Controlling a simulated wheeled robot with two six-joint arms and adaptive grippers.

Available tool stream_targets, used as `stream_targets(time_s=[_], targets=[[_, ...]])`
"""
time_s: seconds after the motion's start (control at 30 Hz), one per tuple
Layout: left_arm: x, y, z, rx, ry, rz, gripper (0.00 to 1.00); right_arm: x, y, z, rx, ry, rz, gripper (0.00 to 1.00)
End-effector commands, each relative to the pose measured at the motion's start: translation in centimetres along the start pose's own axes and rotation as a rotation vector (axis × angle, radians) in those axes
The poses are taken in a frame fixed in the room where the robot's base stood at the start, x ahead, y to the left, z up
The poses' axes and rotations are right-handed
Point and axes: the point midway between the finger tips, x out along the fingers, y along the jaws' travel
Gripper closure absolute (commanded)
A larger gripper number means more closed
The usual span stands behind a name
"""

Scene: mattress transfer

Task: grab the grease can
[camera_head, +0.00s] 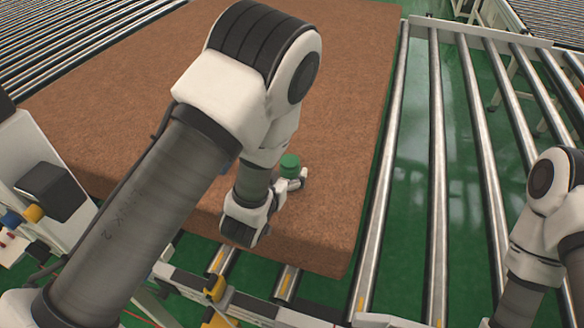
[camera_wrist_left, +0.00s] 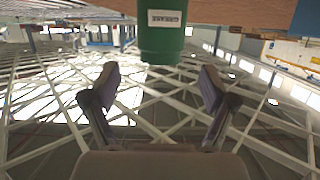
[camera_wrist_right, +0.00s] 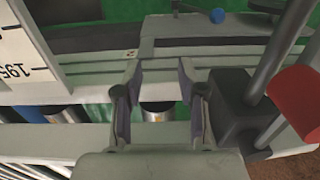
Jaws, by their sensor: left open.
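The grease can (camera_head: 290,163) is a small green can on the brown mattress (camera_head: 335,180), near its front edge in the head view. In the left wrist view the can (camera_wrist_left: 162,42) shows at the top with a white label reading GREASE. My left gripper (camera_head: 293,184) is at the can's near side, partly hidden by my arm. Its fingers (camera_wrist_left: 158,82) are open with nothing between them, and the can is just beyond the tips. My right gripper (camera_wrist_right: 159,82) is open and empty in the right wrist view; its fingers are out of sight in the head view.
Metal conveyor rollers (camera_head: 437,170) run to the right of the mattress, over a green floor. In the right wrist view, a black block (camera_wrist_right: 232,105) and a red cylinder (camera_wrist_right: 298,100) are close on the right of the gripper.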

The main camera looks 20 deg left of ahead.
Motion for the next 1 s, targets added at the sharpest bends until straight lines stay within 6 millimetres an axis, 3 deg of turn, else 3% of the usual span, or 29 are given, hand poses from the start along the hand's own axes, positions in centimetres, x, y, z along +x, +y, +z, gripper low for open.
stream_targets(time_s=[0.13,0.3,0.47,0.57,0.7,1.0], targets=[[2.4,0.2,-0.8,-0.003,0.000,0.000,0.15,-2.4,0.0,0.0,0.000,0.000,0.000,0.60],[4.6,0.2,-0.2,-0.001,-0.001,0.000,0.15,-2.6,0.0,-0.1,0.000,0.001,0.000,0.60],[4.6,0.2,-0.1,0.000,-0.001,0.001,0.15,-2.5,0.0,0.0,0.000,0.001,0.000,0.60],[4.6,0.2,-0.1,0.000,-0.001,0.000,0.44,-2.5,0.0,0.0,0.000,0.001,0.000,0.60],[4.6,0.2,-0.1,0.000,-0.001,0.000,0.91,-2.5,0.0,0.0,0.000,0.001,0.000,0.60],[4.6,0.2,-0.1,0.000,-0.002,0.000,0.92,-2.4,0.0,0.0,0.000,0.001,0.000,0.60]])
